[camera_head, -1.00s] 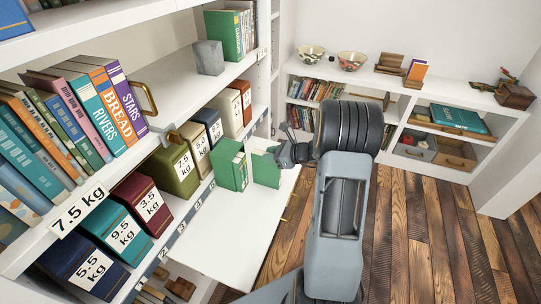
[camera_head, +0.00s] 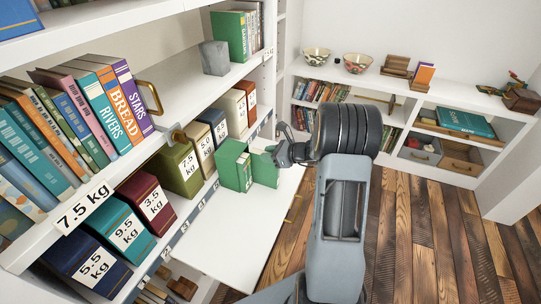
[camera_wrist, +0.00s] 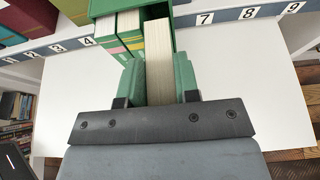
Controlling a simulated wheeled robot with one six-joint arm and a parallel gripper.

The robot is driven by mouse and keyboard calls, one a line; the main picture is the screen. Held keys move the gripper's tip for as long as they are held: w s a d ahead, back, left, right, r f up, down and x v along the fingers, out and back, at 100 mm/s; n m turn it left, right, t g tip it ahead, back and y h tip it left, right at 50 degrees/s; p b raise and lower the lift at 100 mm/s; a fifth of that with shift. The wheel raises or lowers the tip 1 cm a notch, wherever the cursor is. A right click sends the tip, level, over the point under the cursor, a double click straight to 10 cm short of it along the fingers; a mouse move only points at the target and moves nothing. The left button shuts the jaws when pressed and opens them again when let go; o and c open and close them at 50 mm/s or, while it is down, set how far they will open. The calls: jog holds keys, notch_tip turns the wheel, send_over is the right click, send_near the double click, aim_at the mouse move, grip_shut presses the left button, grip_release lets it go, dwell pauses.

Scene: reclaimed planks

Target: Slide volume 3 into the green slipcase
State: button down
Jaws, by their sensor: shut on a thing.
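The green slipcase (camera_head: 232,170) stands on the white pull-out surface, against the shelf front. In the wrist view the slipcase (camera_wrist: 208,11) is at the top, its open side facing me. Two volumes with green, pink and yellow spines (camera_wrist: 120,36) stand in its left part. My gripper (camera_head: 281,156) is shut on volume 3, a green book (camera_head: 264,168) whose cream page edges (camera_wrist: 159,50) face the wrist camera. The book is upright, right of the other volumes, with its far end at or just inside the slipcase mouth. Its exact depth is hidden.
Labelled weight boxes (camera_head: 128,233) and coloured books (camera_head: 105,100) fill the shelves at left. The white pull-out surface (camera_head: 225,235) is clear in front of the slipcase. A low shelf unit (camera_head: 405,110) stands at the back right. Wooden floor (camera_head: 430,220) is open at right.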

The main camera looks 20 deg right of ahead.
aim_at(257, 152)
jog(key=shift+w+a, duration=1.5)
jog(key=shift+w, duration=0.1)
jog(key=shift+s+d, duration=0.1)
jog(key=shift+s+d, duration=1.9)
jog(key=shift+s, duration=0.15)
jog(key=shift+w+a+b, duration=0.35)
jog(key=shift+w+a, duration=1.6)
jog(key=shift+w, duration=0.2)
dwell(1.4)
jog(key=c, duration=0.9)
grip_release()
jog(key=shift+o, duration=0.6)
jog(key=shift+a, duration=0.15)
jog(key=shift+s+f, duration=0.1)
